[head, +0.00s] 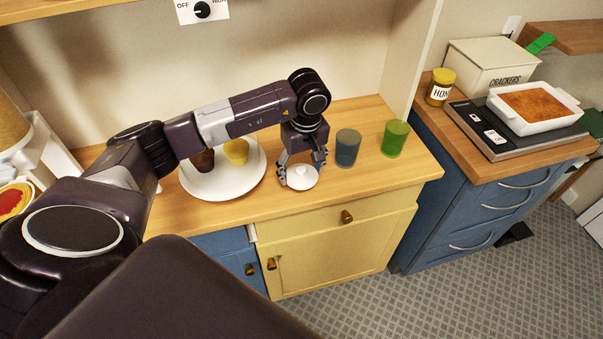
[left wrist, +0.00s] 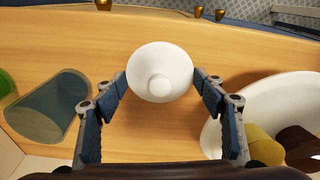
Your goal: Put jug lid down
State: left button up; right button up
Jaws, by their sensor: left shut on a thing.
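The jug lid (head: 302,177) is a round white lid with a small knob, near the front edge of the wooden counter (head: 395,177). My left gripper (head: 301,168) points down and is shut on the lid, one finger at each side. In the left wrist view the lid (left wrist: 160,75) sits between the fingertips with its knob facing the camera. Whether the lid touches the counter cannot be told. My right gripper is not in view.
A white plate (head: 225,187) with a yellow and a dark brown item stands left of the lid. A blue glass (head: 347,148) and a green glass (head: 395,138) stand to the right. Bare counter lies between the lid and the glasses.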

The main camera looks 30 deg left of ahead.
pick_arm(q)
notch_tip(320, 180, down, 2)
jog(key=shift+f, duration=0.25)
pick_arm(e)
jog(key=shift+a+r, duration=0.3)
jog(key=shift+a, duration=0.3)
pick_arm(q)
jog(key=shift+f, duration=0.1)
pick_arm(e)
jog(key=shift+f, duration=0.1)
pick_arm(q)
jog(key=shift+f, duration=0.1)
jog(key=o, duration=1)
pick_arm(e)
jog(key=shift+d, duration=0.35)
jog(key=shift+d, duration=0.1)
